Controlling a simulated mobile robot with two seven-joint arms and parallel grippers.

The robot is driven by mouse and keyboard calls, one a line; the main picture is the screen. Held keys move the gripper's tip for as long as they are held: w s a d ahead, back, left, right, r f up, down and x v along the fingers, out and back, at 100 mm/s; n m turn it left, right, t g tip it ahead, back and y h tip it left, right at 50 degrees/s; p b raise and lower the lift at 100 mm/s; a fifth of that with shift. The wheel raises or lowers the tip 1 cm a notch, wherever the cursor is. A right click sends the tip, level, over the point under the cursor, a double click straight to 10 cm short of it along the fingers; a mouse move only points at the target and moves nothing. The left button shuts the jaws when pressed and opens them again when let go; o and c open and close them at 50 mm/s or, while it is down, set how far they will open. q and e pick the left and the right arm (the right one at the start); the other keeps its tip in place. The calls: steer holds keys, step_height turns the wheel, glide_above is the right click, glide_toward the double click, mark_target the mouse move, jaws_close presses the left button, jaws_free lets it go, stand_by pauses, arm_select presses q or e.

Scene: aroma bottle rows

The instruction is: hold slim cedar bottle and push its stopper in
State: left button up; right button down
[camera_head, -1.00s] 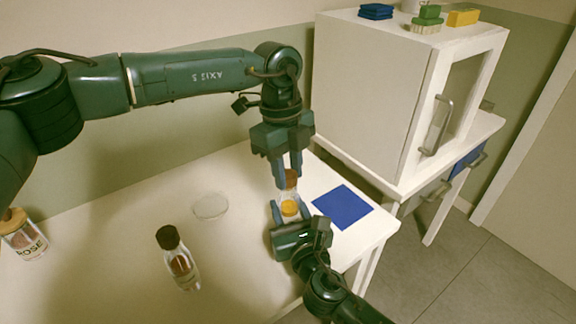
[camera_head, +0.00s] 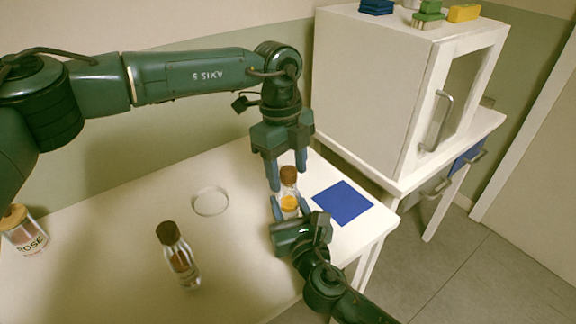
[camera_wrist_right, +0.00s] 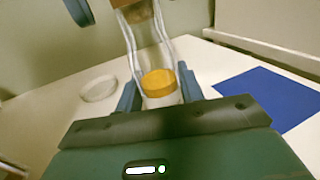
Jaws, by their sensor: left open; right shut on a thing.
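The slim bottle (camera_head: 289,191) is clear glass with a brown stopper (camera_head: 289,174) and a yellow-orange part low inside. My right gripper (camera_head: 290,208) is shut on its lower part and holds it upright near the table's right end. My left gripper (camera_head: 287,171) points down from above, open, with its fingers on either side of the stopper and apart from it. In the right wrist view the bottle (camera_wrist_right: 148,50) rises between the right fingers, with the stopper (camera_wrist_right: 137,11) cut by the top edge. Its name is not readable.
A second brown-capped bottle (camera_head: 180,262) stands on the white table (camera_head: 110,255). A ROSE jar (camera_head: 24,232) stands at the far left. A round clear dish (camera_head: 210,202) lies behind. A blue mat (camera_head: 343,203) lies right of my grippers. A white cabinet (camera_head: 370,90) stands at the back right.

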mark_target(282, 168)
arm_select(q)
steer(key=shift+r, duration=0.1)
step_height(282, 168, up, 12)
steer(key=w+a, duration=0.1)
stand_by(0.4)
arm_select(e)
steer(key=c, duration=0.8)
jaws_free()
steer(key=v, duration=1.2)
steer(key=shift+s+d, duration=0.1)
steer(key=shift+s, duration=0.1)
steer(key=shift+s+d, duration=0.1)
steer(key=shift+s, duration=0.3)
arm_select(q)
steer(key=shift+f, duration=0.3)
